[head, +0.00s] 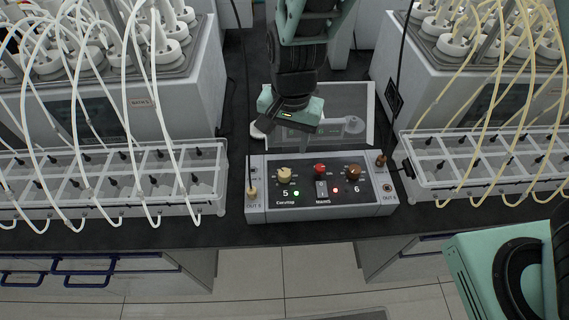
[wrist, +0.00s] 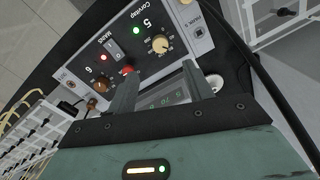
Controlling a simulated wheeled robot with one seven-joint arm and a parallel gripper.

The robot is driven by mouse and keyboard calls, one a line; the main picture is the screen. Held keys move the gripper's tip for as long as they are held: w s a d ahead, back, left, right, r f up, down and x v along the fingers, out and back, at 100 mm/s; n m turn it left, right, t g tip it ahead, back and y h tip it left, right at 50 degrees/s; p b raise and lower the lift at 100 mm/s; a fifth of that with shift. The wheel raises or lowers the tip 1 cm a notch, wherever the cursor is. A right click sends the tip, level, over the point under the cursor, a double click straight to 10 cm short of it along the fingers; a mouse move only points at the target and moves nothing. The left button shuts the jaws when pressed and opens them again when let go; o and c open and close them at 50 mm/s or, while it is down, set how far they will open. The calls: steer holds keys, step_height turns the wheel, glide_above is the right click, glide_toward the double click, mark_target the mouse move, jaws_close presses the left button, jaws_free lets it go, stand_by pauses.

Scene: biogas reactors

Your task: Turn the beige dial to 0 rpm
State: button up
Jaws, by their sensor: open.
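The beige dial (head: 284,175) is on the left part of the control box (head: 318,209), above a "5" and a lit green light (head: 296,193). It also shows in the wrist view (wrist: 160,43), with scale marks around it. The setting of its pointer is too small to read. My gripper (wrist: 163,78) is open and empty, its two fingers pointing toward the panel. In the head view it is above and behind the box, apart from the dial. The beige dial lies beyond the fingertips in the wrist view, not between them.
A red knob (head: 320,168), a switch (head: 321,188) and a brown dial (head: 353,173) share the panel. A flat device with a screen (head: 352,106) stands behind it. Clear racks with tubes flank the box at left (head: 110,180) and right (head: 480,165). Black cables hang on both sides.

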mark_target(285, 173)
steer(key=f, duration=0.7)
steer(key=f+p, duration=0.1)
steer(key=f, duration=0.3)
steer(key=shift+w+a+f, duration=0.1)
steer(key=shift+a+f, duration=0.15)
steer(key=shift+f, duration=0.05)
steer(key=c, duration=1)
steer(key=shift+o, duration=0.2)
